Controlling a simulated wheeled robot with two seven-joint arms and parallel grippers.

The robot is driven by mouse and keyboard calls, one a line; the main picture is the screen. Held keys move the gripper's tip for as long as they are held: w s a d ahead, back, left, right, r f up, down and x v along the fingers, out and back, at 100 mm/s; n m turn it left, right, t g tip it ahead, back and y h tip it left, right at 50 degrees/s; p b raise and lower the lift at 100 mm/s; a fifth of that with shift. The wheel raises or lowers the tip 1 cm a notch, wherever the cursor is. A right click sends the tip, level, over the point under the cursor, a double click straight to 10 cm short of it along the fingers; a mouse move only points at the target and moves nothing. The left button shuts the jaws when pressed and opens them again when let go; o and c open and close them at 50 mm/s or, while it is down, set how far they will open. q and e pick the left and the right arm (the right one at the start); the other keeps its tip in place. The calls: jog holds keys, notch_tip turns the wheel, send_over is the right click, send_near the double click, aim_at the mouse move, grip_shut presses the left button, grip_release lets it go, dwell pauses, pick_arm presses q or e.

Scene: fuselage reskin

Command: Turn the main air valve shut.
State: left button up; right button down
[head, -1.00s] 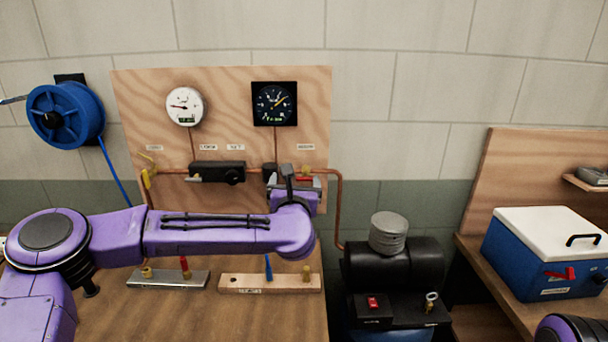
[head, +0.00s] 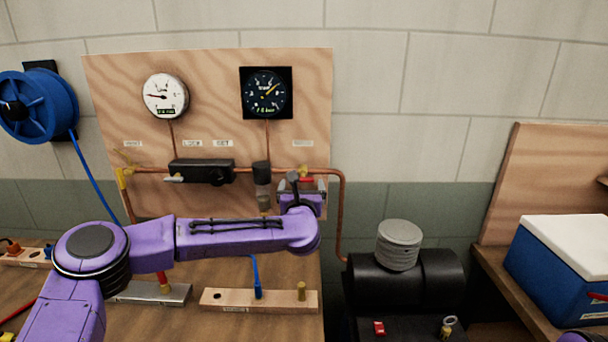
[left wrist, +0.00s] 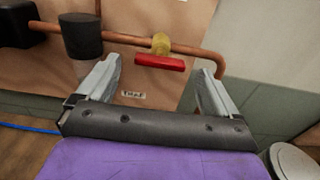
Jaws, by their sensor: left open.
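The main air valve has a red lever (head: 306,181) on the copper pipe at the right of the wooden panel. In the left wrist view its red lever (left wrist: 160,62) lies roughly along the pipe, just below a brass body (left wrist: 161,43). My left gripper (head: 303,187) is in front of the valve and partly hides it in the head view. In the left wrist view my left gripper (left wrist: 159,70) is open, with one finger on each side of the lever and gaps on both sides. I see no clear contact. My right gripper is out of view.
A dark filter (left wrist: 82,35) hangs from the pipe left of the valve. A black regulator (head: 203,171) and two gauges are on the panel (head: 215,80). A black compressor (head: 405,280) stands right of the bench. A blue cooler (head: 555,265) is farther right.

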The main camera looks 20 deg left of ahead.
aim_at(302, 182)
pick_arm(q)
jog(key=p+x, duration=0.1)
jog(key=x, duration=0.3)
jog(key=shift+w+r, duration=0.1)
jog(key=shift+w, duration=0.25)
jog(key=shift+s, duration=0.1)
jog(key=c, duration=1.1)
jog(key=shift+o, duration=0.3)
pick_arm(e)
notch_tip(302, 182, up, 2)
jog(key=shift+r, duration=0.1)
